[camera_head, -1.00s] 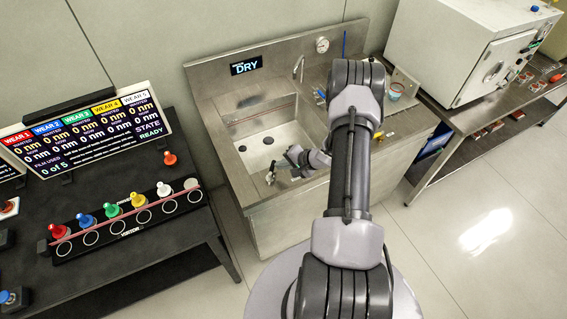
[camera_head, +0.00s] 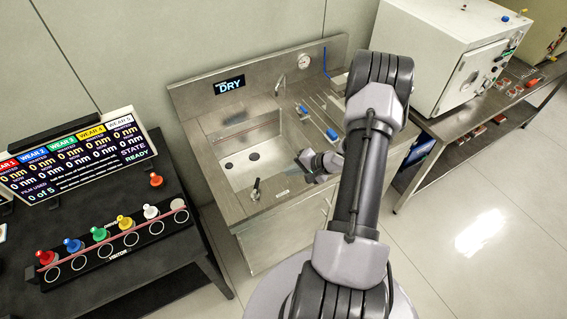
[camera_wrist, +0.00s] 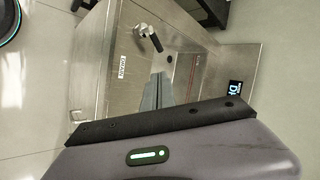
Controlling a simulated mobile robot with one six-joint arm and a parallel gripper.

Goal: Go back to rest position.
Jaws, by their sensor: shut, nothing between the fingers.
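My gripper (camera_head: 303,162) is shut and empty. In the head view it hangs over the right front part of the steel sink unit, right of the basin (camera_head: 250,158) and apart from the black lever (camera_head: 256,188) on the front rim. My arm reaches up through the right middle of this view and hides part of the counter. In the wrist view the closed grey fingers (camera_wrist: 157,92) point at the sink unit, with the lever (camera_wrist: 148,36) and its DRAIN label (camera_wrist: 122,66) beyond them.
A dark table (camera_head: 180,254) at left carries a display and a rack of coloured pegs. Blue-handled tools (camera_head: 331,134) lie on the counter right of the basin. A white oven-like cabinet (camera_head: 440,60) stands on a bench at right. Open floor (camera_head: 470,270) lies at front right.

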